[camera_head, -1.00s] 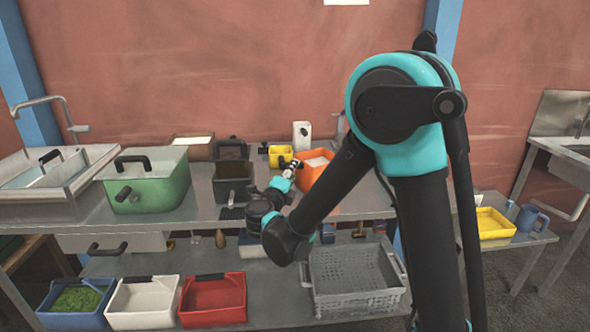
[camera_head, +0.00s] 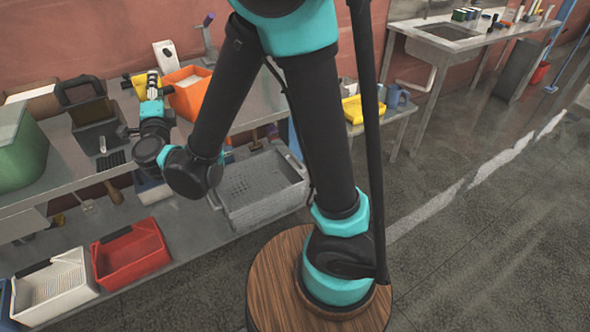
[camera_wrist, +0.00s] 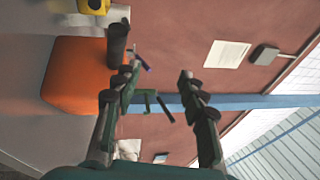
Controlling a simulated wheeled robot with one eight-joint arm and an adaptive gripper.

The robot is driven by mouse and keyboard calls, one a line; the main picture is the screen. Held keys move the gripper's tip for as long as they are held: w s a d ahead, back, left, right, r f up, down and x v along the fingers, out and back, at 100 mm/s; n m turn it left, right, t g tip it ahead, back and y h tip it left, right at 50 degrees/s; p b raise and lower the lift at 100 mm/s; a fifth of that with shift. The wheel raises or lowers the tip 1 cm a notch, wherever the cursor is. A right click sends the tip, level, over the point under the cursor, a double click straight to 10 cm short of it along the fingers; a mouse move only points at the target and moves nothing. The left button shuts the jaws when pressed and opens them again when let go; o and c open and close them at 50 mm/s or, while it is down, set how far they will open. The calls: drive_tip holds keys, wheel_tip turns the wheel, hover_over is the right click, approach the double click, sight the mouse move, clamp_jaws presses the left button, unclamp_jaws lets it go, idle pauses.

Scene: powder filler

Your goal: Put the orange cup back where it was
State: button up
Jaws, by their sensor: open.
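The orange container (camera_head: 188,98), the only orange vessel in view, stands on the upper steel table by the wall, with pale contents. I cannot tell for sure that it is the task's cup. In the wrist view it lies on its side in the picture at the left (camera_wrist: 75,75), with a dark handle-like part (camera_wrist: 118,45) beside it. My gripper (camera_head: 152,82) is just left of it, in front of a yellow container (camera_head: 140,86). In the wrist view my gripper (camera_wrist: 158,80) has its fingers apart, with nothing held between them.
A dark box (camera_head: 95,125) and a green tub (camera_head: 20,150) stand left on the table. A white block (camera_head: 166,56) is behind. Below are a grey basket (camera_head: 255,190), a red bin (camera_head: 130,255) and a white bin (camera_head: 55,288).

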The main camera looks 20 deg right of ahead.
wheel_tip(320, 180, up, 4)
drive_tip(key=w+d+n+y, duration=0.2)
drive_tip(key=d+n+y, duration=0.1)
drive_tip(key=n+y, duration=0.25)
drive_tip(key=s+d+f+n+g+y, duration=0.1)
drive_tip(key=s+d+f+n+g, duration=0.3)
drive_tip(key=d+f+n+g, duration=0.6)
drive_tip(key=s+d+f+n+g+h, duration=0.1)
drive_tip(key=s+d+f+g+h, duration=0.2)
drive_tip(key=s+d+f, duration=0.5)
drive_tip(key=s+d+f+n+g+h, duration=0.2)
drive_tip(key=s+d+f+h, duration=0.2)
drive_tip(key=s+d+f, duration=0.4)
drive_tip(key=d+f, duration=0.2)
drive_tip(key=d, duration=0.5)
drive_tip(key=shift+s+g, duration=0.3)
drive_tip(key=shift+g, duration=0.1)
drive_tip(key=shift+h, duration=0.25)
